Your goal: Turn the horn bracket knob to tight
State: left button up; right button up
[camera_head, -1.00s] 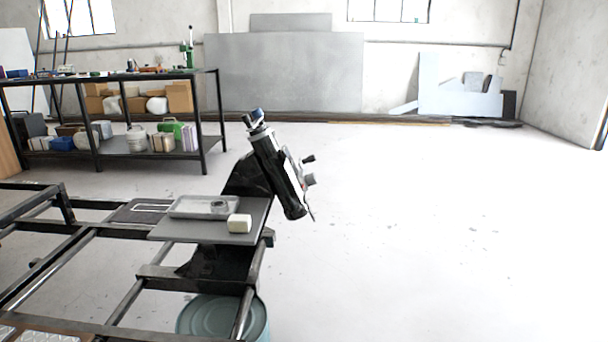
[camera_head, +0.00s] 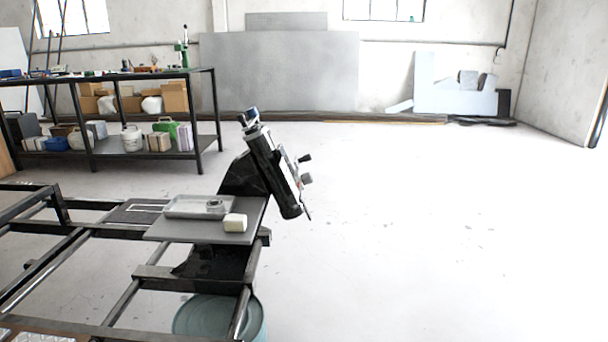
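A black and grey tilted cylinder unit (camera_head: 272,172) stands on a black bracket at the right end of the metal frame. A small dark knob or lever (camera_head: 304,158) and a grey round knob (camera_head: 306,179) stick out from its right side. I cannot tell which of these is the horn bracket knob, nor how tight it is. Neither of my grippers is in view.
A grey plate (camera_head: 190,232) on the frame (camera_head: 112,312) holds a shallow tray (camera_head: 180,207) and a pale block (camera_head: 235,222). A round bluish drum (camera_head: 205,316) stands below. Shelving (camera_head: 196,155) is at the back left. The floor to the right is clear.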

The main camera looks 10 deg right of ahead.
aim_at(307, 177)
jog(key=i+l+u, duration=0.3)
jog(key=l, duration=1.35)
jog(key=l+u, duration=0.25)
jog(key=l, duration=1.35)
